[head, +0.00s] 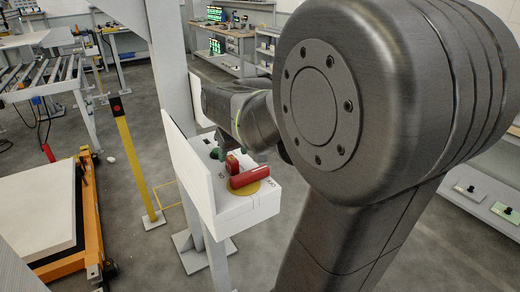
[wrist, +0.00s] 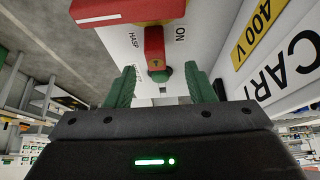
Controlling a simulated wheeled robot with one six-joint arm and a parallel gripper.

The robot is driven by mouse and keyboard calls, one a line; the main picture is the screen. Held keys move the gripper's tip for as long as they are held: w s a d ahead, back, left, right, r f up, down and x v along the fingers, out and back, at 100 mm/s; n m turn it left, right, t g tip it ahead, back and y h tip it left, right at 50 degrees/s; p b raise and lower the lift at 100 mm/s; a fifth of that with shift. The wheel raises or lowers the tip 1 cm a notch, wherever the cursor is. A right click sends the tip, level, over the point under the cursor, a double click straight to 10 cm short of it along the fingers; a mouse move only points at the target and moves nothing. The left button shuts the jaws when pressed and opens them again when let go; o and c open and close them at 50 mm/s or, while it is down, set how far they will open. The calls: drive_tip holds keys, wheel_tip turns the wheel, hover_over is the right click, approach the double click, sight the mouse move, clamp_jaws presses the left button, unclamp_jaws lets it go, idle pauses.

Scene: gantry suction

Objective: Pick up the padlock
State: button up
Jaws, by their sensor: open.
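The red padlock (wrist: 154,42) is in the wrist view, a small upright block on a white panel, with a small green rounded piece at its lower end. In the head view the padlock (head: 232,164) stands beside a larger red handle. My gripper (wrist: 160,72) is open, with one green finger on each side of the padlock's lower end and gaps between. The padlock's shackle cannot be made out.
The large red handle (head: 250,177) lies on a yellow disc on the white box (head: 245,205), close to the padlock. A white upright panel (head: 188,165) rises along the box's left side. A yellow post (head: 134,165) stands further left.

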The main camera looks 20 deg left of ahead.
sight(232, 159)
drive_tip(key=shift+w+p+x, duration=0.15)
drive_tip(key=shift+x, duration=1.35)
drive_tip(key=shift+w+p+x, duration=0.15)
drive_tip(key=shift+w+x, duration=0.05)
drive_tip(key=shift+x, duration=1.35)
drive_tip(key=shift+d+r, duration=0.1)
